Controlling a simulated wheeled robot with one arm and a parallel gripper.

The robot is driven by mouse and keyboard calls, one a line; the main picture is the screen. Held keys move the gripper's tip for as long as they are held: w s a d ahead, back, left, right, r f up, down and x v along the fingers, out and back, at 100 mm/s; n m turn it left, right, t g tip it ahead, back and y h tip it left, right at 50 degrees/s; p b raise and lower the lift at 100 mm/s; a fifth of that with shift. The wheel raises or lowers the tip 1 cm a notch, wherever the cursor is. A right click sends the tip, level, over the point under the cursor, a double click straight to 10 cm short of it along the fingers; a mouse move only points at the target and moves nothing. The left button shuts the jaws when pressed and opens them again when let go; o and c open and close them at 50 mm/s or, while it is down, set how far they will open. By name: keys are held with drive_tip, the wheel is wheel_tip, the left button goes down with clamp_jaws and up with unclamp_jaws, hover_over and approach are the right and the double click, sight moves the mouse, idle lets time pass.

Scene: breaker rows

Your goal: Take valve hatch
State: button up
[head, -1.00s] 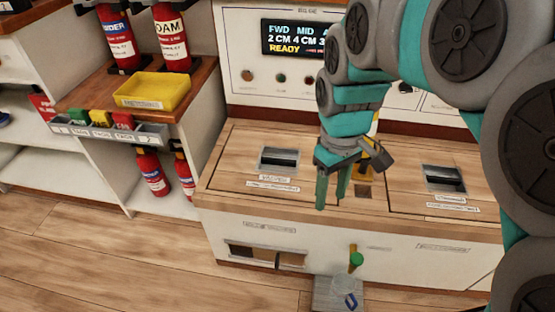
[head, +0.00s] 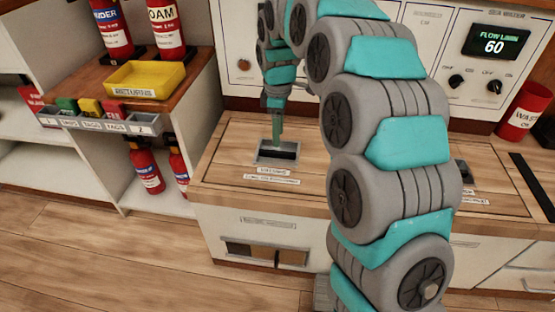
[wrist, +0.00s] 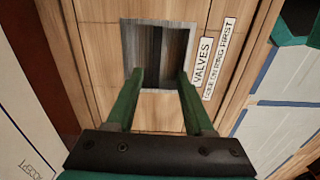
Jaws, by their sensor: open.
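The valve hatch (head: 232,148) is a wooden panel in the bench top with a grey-framed recessed pull (head: 278,152). In the wrist view its label (wrist: 205,62) reads "VALVES" with a smaller line beneath. The dark recess (wrist: 157,55) with a bar across it lies between and beyond my fingers. My gripper (wrist: 160,78) is open, its two green fingers at the recess, one toward each side. In the head view my gripper (head: 277,137) points down at the pull. I cannot tell whether the fingers touch the bar. The hatch lies flat and closed.
A shelf with fire extinguishers (head: 145,170) and a yellow tray (head: 145,80) stands at left. My arm covers the bench's middle. Wooden floor is clear at front left.

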sight(278, 152)
drive_tip(key=shift+w+a+f, duration=0.2)
drive_tip(key=shift+w+f, duration=0.25)
wheel_tip(278, 152, down, 8)
drive_tip(key=shift+s+d+r+b, duration=0.15)
drive_tip(key=shift+r+b, duration=0.1)
drive_tip(key=shift+b, duration=0.15)
clamp_jaws()
drive_tip(key=shift+r, duration=0.1)
idle(1.0)
